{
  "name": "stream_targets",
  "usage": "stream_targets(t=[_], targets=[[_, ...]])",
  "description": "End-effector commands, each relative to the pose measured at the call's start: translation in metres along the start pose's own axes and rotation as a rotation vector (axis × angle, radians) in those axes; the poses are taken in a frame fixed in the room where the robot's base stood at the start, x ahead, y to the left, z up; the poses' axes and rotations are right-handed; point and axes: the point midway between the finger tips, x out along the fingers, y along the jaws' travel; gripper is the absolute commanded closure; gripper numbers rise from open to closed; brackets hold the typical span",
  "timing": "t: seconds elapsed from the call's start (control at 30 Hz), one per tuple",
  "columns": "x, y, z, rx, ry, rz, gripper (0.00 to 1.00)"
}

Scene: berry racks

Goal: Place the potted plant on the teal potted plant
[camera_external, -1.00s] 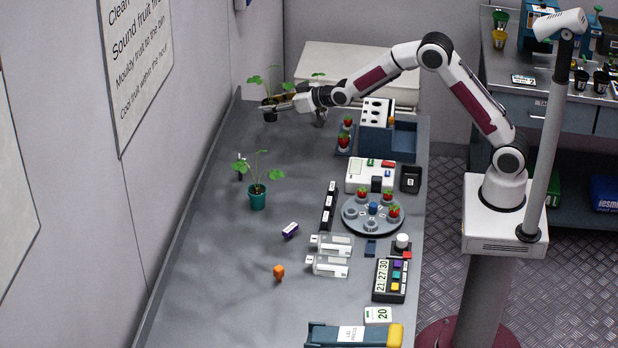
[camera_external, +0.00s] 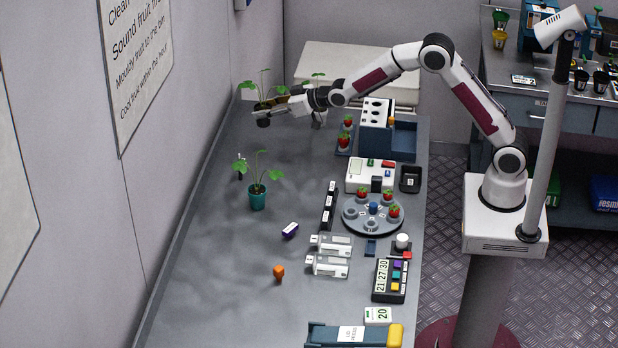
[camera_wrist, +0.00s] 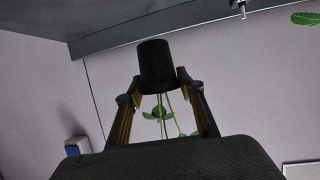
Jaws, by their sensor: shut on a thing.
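The potted plant in my grip has a black pot (camera_external: 263,116) and green leaves, at the far left of the bench. My gripper (camera_external: 278,108) is shut on it. In the wrist view the black pot (camera_wrist: 156,62) sits between the two fingertips (camera_wrist: 160,88), and its stems and leaves show below the pot in the picture. The teal potted plant (camera_external: 257,197) stands upright on the bench, nearer the camera than my gripper and apart from it. A leaf (camera_wrist: 305,19) shows at the wrist view's top right corner.
Another plant (camera_external: 318,114) is partly hidden behind my gripper. A blue box (camera_external: 403,138) with a white holed rack, a round grey carousel (camera_external: 374,213) with strawberries and several devices line the bench's right side.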

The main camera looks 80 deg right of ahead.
Motion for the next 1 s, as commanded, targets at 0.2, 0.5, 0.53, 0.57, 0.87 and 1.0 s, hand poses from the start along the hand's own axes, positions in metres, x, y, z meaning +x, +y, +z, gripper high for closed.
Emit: stream_targets(t=[0.2, 0.5, 0.53, 0.57, 0.87, 1.0], targets=[[-0.003, -0.027, -0.012, -0.027, 0.003, -0.064, 0.85], [-0.008, -0.059, -0.024, -0.059, 0.003, -0.141, 0.85], [-0.008, -0.062, -0.025, -0.061, 0.003, -0.148, 0.85], [-0.009, -0.065, -0.026, -0.064, 0.003, -0.155, 0.85], [-0.015, -0.095, -0.034, -0.094, 0.002, -0.226, 0.85], [-0.018, -0.109, -0.038, -0.108, 0.003, -0.261, 0.85]])
